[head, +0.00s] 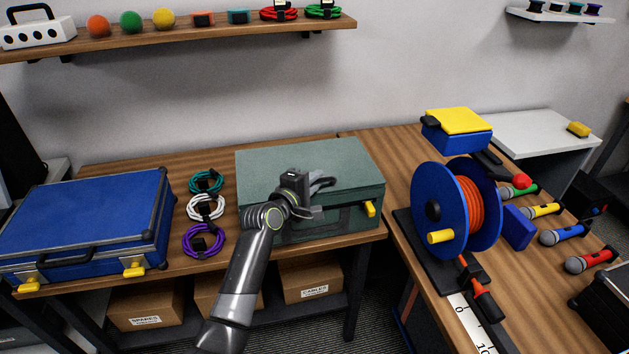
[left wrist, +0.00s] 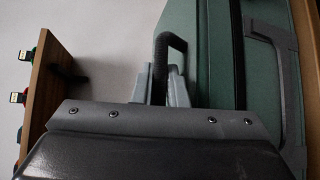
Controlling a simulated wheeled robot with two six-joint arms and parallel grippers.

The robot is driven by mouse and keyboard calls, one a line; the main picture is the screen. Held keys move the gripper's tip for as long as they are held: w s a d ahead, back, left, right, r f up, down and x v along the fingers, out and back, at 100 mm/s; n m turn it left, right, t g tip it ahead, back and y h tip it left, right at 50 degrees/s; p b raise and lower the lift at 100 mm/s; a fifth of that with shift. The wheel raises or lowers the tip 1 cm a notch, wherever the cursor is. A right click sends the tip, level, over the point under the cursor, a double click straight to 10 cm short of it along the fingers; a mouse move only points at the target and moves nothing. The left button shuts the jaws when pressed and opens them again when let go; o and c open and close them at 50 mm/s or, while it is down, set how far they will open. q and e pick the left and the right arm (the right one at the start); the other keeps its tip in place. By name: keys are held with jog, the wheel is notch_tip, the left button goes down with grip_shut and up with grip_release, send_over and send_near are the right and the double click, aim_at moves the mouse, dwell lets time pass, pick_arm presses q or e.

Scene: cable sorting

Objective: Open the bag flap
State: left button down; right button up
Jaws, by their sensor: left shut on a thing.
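The green bag (head: 345,160) lies on the wooden table with its flap (head: 270,160) down over the top. It also shows in the left wrist view (left wrist: 216,60), with a dark seam along it. My left gripper (head: 318,190) is over the bag's front top edge. In the left wrist view its fingers (left wrist: 172,80) are closed around a dark loop (left wrist: 170,42) at the flap's edge. A grey front handle (left wrist: 285,70) shows at the right there. Part of the bag's top and front is hidden by my arm. My right gripper is not in view.
A blue case (head: 90,215) stands left of the bag, with coiled cables (head: 206,208) between them. A blue cable reel (head: 465,200) stands on the right table. A shelf (head: 200,35) hangs on the wall above. Cardboard boxes (head: 145,305) sit below.

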pick_arm(q)
jog(key=shift+r+p, duration=0.4)
jog(key=shift+p, duration=0.15)
jog(key=shift+n+g, duration=0.4)
jog(key=shift+g, duration=0.2)
jog(key=r+p, duration=0.1)
jog(key=p, duration=0.1)
jog(key=r+p, duration=0.1)
jog(key=w+r+p, duration=0.1)
jog(key=p, duration=0.1)
jog(key=shift+w+a+r+p, duration=0.1)
jog(key=shift+a+r+p, duration=0.15)
jog(key=shift+r+p, duration=0.15)
jog(key=w+a+r+n+g+p, duration=0.1)
jog(key=w+a+r+p, duration=0.1)
jog(key=w+r+p, duration=0.3)
jog(key=shift+w+r+n+g+p, duration=0.3)
jog(key=shift+w+r+g+p, duration=0.1)
jog(key=shift+r+p, duration=1.25)
jog(key=shift+f, duration=0.2)
jog(key=shift+d, duration=0.1)
jog(key=c, duration=1.7)
grip_release()
jog(key=shift+s, duration=0.1)
